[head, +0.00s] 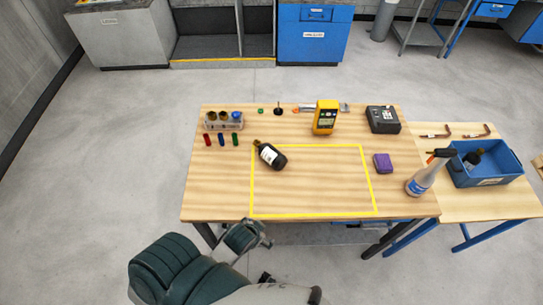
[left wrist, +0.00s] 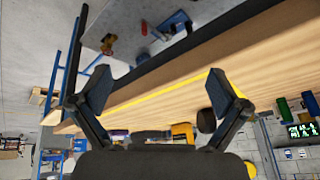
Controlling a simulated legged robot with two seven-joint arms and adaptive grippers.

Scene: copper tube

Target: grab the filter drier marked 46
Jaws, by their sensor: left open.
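A black cylinder with a white label (head: 270,154), apparently a filter drier, lies tilted on the wooden table at the back left corner of the yellow outline. Its marking is too small to read. Another dark object (head: 473,157) lies in the blue bin, and I cannot read any number on it. My left gripper (left wrist: 160,95) is open and empty in the left wrist view, near the table's front edge. A dark rounded thing (left wrist: 206,120), perhaps the cylinder's end, shows beyond its fingers. My left arm is low in the head view, apart from the cylinder. My right gripper is not in view.
A yellow meter (head: 325,117) stands behind and right. A purple block (head: 383,163), a spray bottle (head: 424,178) and the blue bin (head: 490,178) are farther right. The outlined area (head: 315,190) is mostly clear.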

